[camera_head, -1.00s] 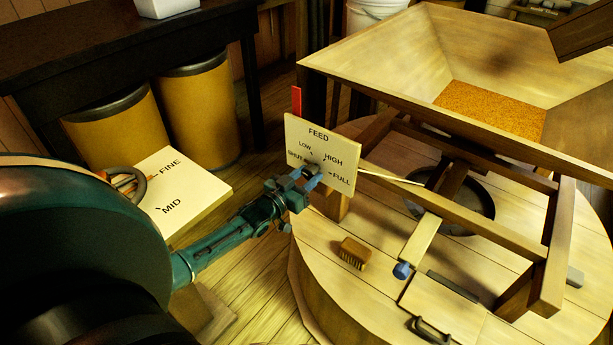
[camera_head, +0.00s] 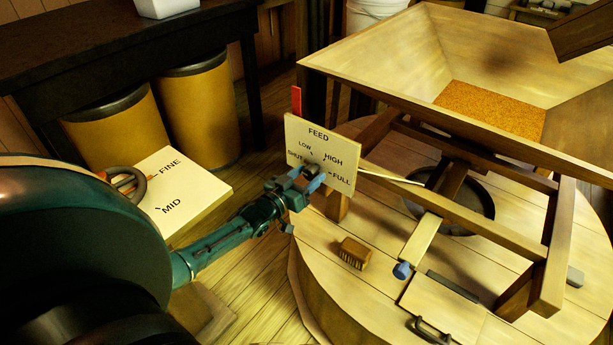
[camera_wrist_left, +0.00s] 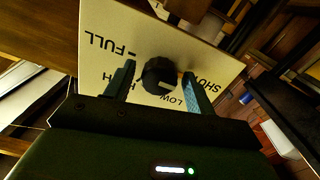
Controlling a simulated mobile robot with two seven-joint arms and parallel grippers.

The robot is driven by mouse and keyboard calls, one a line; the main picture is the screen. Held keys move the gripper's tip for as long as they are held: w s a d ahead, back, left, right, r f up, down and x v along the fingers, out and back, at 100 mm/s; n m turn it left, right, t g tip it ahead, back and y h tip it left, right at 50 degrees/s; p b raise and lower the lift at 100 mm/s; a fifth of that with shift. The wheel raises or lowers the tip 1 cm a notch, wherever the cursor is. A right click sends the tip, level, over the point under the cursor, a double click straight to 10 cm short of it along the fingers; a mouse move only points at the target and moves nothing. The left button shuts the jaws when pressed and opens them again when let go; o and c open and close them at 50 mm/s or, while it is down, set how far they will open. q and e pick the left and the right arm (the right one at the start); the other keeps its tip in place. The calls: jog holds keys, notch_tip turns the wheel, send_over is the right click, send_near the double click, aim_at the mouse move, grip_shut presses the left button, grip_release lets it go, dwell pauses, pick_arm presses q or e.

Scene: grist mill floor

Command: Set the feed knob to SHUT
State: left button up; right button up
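The feed plate (camera_head: 321,139) is a cream board marked SHUT, LOW, HIGH and FULL, standing at the edge of the round wooden millstone cover. My left gripper (camera_head: 315,178) is at the plate and largely hides the knob in the head view. In the left wrist view the dark round feed knob (camera_wrist_left: 159,74) sits between my left gripper's two blue-grey fingers (camera_wrist_left: 160,80). A small gap shows on each side of it, so the gripper looks open around it. A pale mark shows on the knob's lower right, on the LOW and SHUT side; its exact setting is unclear. My right gripper is out of view.
A second board (camera_head: 190,190) marked FINE and MID is left of my left arm. A wooden hopper (camera_head: 390,75) rises behind the feed plate. A brush (camera_head: 354,253) and a blue-ended bar (camera_head: 402,270) lie on the cover (camera_head: 325,285).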

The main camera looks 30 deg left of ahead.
pick_arm(q)
jog(key=shift+o, duration=0.3)
jog(key=shift+s, duration=0.1)
jog(key=shift+s+f, duration=0.1)
jog(key=shift+s, duration=0.25)
jog(key=s+a, duration=0.1)
jog(key=s, duration=1.1)
jog(key=shift+a+p, duration=0.25)
jog(key=shift+p, duration=0.15)
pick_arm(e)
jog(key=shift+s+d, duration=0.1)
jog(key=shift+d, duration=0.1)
pick_arm(q)
jog(key=shift+s, duration=0.1)
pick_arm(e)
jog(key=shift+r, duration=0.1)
